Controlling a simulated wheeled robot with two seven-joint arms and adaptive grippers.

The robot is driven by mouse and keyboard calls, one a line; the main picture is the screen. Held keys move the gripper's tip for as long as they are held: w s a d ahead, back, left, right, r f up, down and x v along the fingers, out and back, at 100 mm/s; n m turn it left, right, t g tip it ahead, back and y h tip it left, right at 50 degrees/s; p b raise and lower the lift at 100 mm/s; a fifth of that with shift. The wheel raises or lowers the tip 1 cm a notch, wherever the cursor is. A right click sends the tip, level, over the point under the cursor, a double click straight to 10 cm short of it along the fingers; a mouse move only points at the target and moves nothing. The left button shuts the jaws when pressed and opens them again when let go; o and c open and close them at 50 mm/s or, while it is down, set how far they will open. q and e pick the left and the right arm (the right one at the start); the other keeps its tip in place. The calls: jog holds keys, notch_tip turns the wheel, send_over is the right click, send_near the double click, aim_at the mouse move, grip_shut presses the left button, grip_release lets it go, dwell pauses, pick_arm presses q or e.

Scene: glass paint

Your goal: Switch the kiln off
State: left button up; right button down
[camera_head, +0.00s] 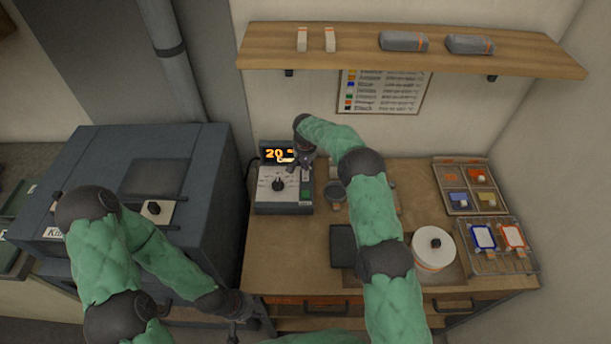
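The kiln (205,170) is a large grey box at the left with a label on its front, partly behind my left arm. A control box (285,206) stands on the wooden bench beside it. It has an orange display (272,154) reading 20, partly covered, a black dial (278,184) and a small green switch (306,195). My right gripper (299,165) points down over the upper right of the control box; whether it touches is unclear. My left gripper (236,325) hangs low in front of the bench's left corner, away from the control box. Both grippers' fingers are too small to read.
A white round pot (434,250) with a black knob, a paint tray (469,187) and a wire rack (496,246) with framed pieces stand at the bench's right. A dark pad (342,245) lies mid-bench. A wooden shelf (400,50) hangs above.

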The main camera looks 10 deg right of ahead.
jog(key=shift+f+b, duration=1)
jog(key=shift+f, duration=0.2)
dwell(0.6)
jog(key=shift+r+p, duration=0.85)
jog(key=shift+r, duration=2.7)
